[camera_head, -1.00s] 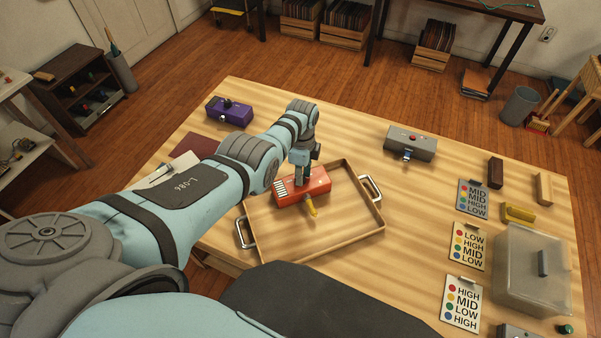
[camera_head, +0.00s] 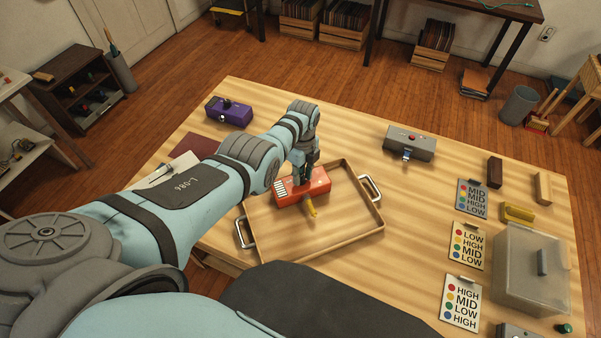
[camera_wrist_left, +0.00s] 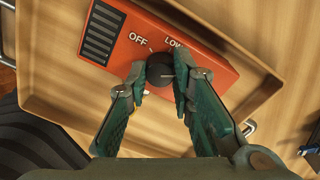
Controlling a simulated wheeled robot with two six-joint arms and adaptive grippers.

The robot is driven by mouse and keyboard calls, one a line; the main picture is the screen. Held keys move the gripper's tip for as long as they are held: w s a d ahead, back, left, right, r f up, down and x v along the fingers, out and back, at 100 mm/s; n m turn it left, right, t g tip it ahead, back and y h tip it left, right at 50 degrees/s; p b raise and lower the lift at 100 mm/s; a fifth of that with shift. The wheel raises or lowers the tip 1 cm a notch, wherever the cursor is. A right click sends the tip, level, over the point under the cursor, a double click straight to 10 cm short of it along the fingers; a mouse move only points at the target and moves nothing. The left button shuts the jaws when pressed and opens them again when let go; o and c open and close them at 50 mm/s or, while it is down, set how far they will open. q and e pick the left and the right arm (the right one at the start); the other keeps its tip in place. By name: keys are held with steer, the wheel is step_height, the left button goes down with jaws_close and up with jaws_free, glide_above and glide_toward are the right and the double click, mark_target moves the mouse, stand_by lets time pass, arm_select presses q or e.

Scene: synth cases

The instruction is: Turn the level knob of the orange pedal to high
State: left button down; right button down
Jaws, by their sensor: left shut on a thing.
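In the left wrist view the orange pedal (camera_wrist_left: 120,35) shows a slotted grille and the printed words OFF and LOW. The black level knob (camera_wrist_left: 160,68) is between the fingertips of my left gripper (camera_wrist_left: 161,78), which is shut on it from above. The gripper also shows over the pedal in the head view (camera_head: 304,178). The fingers cover part of the pedal's face; no HIGH label shows, and I cannot tell the knob's exact setting. My right gripper is out of view.
The tray (camera_head: 345,240) has metal handles and raised walls. A purple pedal (camera_head: 229,111) and a grey pedal (camera_head: 409,144) stand farther back. Label cards (camera_head: 468,247) and a clear lidded box (camera_head: 530,275) are at the right. The table between tray and cards is clear.

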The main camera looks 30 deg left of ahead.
mark_target(302, 176)
arm_select(q)
steer(key=c, duration=1.4)
jaws_free()
step_height(302, 176, up, 12)
steer(key=shift+w, duration=0.2)
steer(key=shift+f, duration=0.1)
